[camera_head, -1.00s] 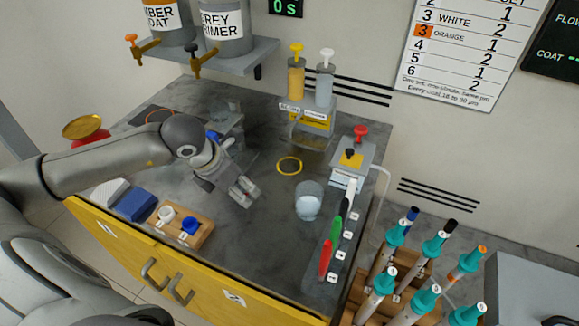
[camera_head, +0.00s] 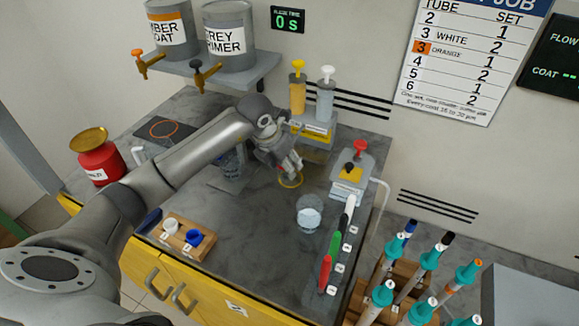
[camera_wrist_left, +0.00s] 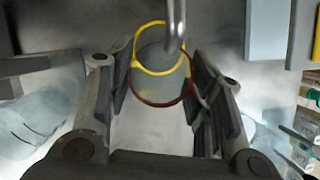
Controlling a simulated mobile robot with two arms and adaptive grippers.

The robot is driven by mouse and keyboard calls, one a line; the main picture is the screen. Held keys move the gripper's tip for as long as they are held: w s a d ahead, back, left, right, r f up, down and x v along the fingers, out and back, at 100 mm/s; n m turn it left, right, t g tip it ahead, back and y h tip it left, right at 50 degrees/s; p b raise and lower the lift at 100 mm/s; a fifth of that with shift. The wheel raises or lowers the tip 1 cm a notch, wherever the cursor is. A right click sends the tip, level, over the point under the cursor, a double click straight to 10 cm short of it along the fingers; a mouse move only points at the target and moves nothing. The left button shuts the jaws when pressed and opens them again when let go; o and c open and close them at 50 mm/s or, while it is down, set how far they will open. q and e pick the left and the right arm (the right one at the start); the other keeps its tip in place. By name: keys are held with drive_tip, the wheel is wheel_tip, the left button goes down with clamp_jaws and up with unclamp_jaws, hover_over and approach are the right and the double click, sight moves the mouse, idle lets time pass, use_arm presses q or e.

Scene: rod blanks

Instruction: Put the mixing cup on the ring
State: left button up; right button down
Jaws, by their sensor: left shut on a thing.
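My left gripper (camera_head: 287,168) is over the yellow ring (camera_head: 291,185) on the dark worktop. In the left wrist view the gripper (camera_wrist_left: 160,95) is shut on a see-through cup (camera_wrist_left: 163,87) with a dark red rim line, which I take to be the mixing cup. The yellow ring (camera_wrist_left: 137,48) shows just beyond the cup, partly overlapped by it. I cannot tell whether the cup touches the worktop or ring. In the head view the fingers mostly hide the cup. My right gripper is not in view.
A clear cup with white contents (camera_head: 309,216) stands right of the ring. Two pump bottles (camera_head: 311,95) stand behind it; a metal spout (camera_wrist_left: 177,22) hangs close to the held cup. A red-knobbed device (camera_head: 352,178) and coloured pens (camera_head: 335,243) are at right.

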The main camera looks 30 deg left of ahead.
use_arm(q)
drive_tip(key=shift+w+d+f, duration=0.15)
drive_tip(key=shift+w+d, duration=0.05)
drive_tip(key=shift+w, duration=0.9)
drive_tip(key=shift+f+b, duration=1.2)
drive_tip(key=shift+f, duration=0.45)
drive_tip(key=shift+f, duration=0.15)
drive_tip(key=o, duration=0.8)
drive_tip(key=shift+c, duration=0.2)
drive_tip(key=shift+r, duration=0.25)
drive_tip(key=d+v, duration=0.1)
drive_tip(key=v, duration=1.1)
drive_tip(key=shift+a+b, duration=0.35)
drive_tip(key=shift+a, duration=0.1)
